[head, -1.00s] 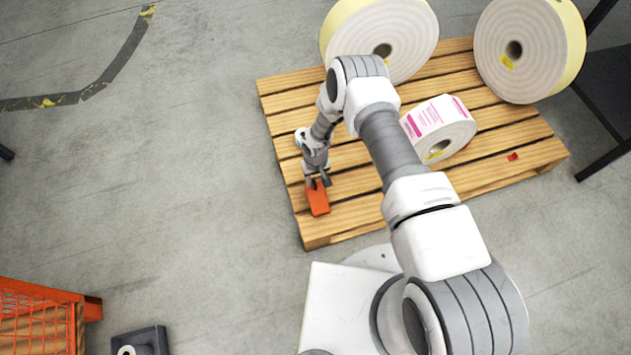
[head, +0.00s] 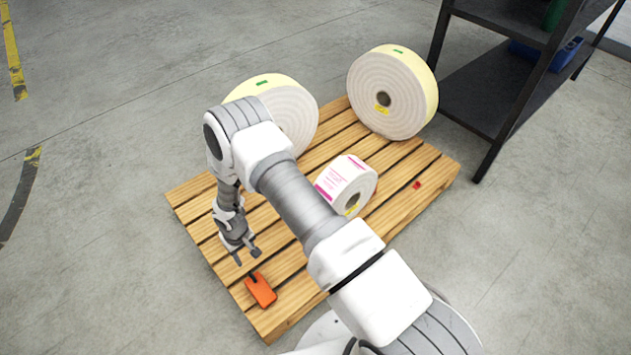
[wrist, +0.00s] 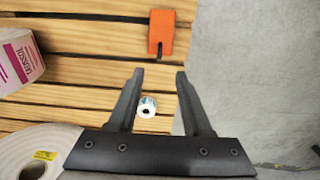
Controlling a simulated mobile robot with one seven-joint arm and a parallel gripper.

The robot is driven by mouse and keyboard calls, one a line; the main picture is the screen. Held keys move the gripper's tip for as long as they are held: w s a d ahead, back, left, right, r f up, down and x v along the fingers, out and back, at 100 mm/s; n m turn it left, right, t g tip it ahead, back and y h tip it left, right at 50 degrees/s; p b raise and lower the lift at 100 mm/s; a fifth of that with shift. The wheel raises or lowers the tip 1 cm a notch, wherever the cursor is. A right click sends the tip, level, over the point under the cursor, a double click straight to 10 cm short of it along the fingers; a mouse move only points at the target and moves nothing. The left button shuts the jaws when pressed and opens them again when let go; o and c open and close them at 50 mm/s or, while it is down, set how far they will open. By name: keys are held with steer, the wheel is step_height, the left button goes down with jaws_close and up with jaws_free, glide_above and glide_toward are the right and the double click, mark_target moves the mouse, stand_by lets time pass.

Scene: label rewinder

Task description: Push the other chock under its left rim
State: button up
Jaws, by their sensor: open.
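An orange chock (head: 261,290) with a dark tab lies on the near left corner of the pallet. It also shows at the top of the wrist view (wrist: 161,30). My gripper (head: 247,259) is open and empty over the pallet's left side, a short way from the chock's tab end. In the wrist view its fingers (wrist: 157,75) are apart, with the chock beyond them. A label roll with magenta print (head: 345,186) stands on the pallet to the right of my arm. Its lower left rim is partly hidden by my arm. A small red piece (head: 417,185) lies near the pallet's right edge.
Two large cream rolls stand at the back of the pallet (head: 195,187): one partly behind my arm (head: 297,115), one to the right (head: 385,95). A small white roll (wrist: 147,106) shows between my fingers. A dark shelf (head: 480,85) stands at the back right. Floor left is clear.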

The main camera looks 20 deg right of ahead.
steer(key=w+d+r+m+t, duration=0.1)
steer(key=w+d+r, duration=0.15)
steer(key=r, duration=0.65)
steer(key=w+d+r, duration=0.2)
steer(key=d+r, duration=0.1)
steer(key=r, duration=0.7)
steer(key=w+d+r+m+t, duration=0.1)
steer(key=w+d+r, duration=0.1)
steer(key=r, duration=0.7)
steer(key=s+d+r+m+t, duration=0.1)
steer(key=s+d+r, duration=0.3)
steer(key=r, duration=0.3)
steer(key=s+d+r, duration=0.3)
steer(key=s+r, duration=0.1)
steer(key=r, duration=0.4)
steer(key=s+d+r+m+t, duration=0.1)
steer(key=s+d+r, duration=0.3)
steer(key=r, duration=0.3)
steer(key=s+d+r+m+t, duration=0.1)
steer(key=s+r, duration=0.2)
steer(key=s, duration=0.4)
steer(key=s+d+r+t, duration=0.1)
steer(key=s+d+r, duration=0.1)
steer(key=s, duration=0.5)
step_height(320, 180, up, 20)
steer(key=p, duration=2)
steer(key=shift+s+a+f, duration=0.1)
